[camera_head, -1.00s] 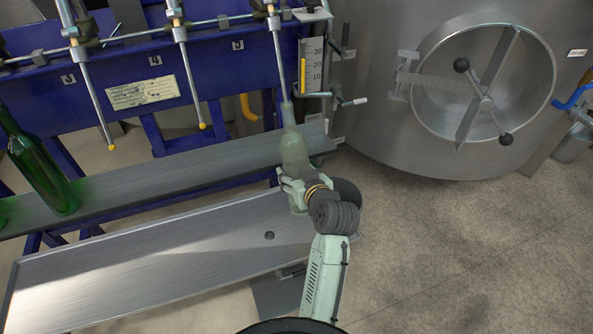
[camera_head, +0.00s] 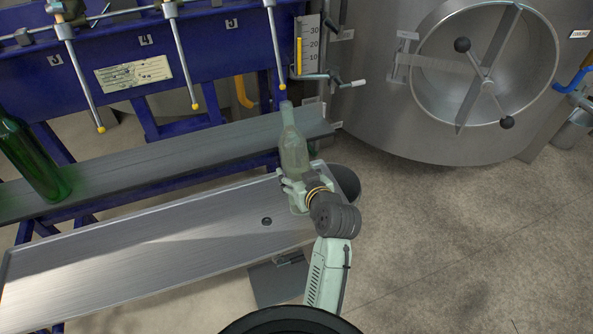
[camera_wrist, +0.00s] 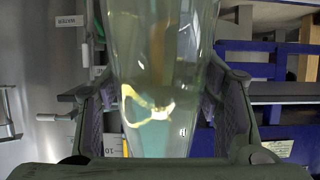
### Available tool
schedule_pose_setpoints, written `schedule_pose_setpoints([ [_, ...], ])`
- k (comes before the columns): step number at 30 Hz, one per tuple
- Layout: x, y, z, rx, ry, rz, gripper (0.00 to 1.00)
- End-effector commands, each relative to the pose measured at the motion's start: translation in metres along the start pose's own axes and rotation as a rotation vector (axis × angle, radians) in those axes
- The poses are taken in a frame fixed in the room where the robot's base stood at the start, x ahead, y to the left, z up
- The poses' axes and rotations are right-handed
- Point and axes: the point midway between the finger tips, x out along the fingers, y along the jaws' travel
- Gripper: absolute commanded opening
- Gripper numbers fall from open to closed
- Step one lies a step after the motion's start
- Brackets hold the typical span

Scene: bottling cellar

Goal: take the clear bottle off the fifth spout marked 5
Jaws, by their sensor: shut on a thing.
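The clear bottle (camera_head: 293,150) is upright with a slight tilt in the head view, its mouth just below the yellow tip of the fifth spout (camera_head: 276,50). The spout tip shows outside the neck, with a small gap seen between them. The plate marked 5 (camera_head: 231,23) is on the blue rail. My gripper (camera_head: 295,186) is shut around the lower part of the bottle. In the wrist view the bottle (camera_wrist: 165,60) fills the middle between the two fingers (camera_wrist: 160,112); its mouth is out of that view.
Other spouts (camera_head: 187,65) hang to the left. A green bottle (camera_head: 30,160) stands on the grey shelf (camera_head: 150,165) at far left. The steel tray (camera_head: 150,250) below is bare apart from a drain hole. A steel tank (camera_head: 400,130) stands at right; open floor lies below it.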

Motion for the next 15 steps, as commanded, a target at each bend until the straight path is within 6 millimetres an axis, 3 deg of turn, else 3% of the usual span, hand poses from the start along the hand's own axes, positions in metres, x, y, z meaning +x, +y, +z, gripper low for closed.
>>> schedule_pose_setpoints([
  [15, -0.028, 0.001, -0.002, -0.003, 0.009, 0.004, 0.0],
])
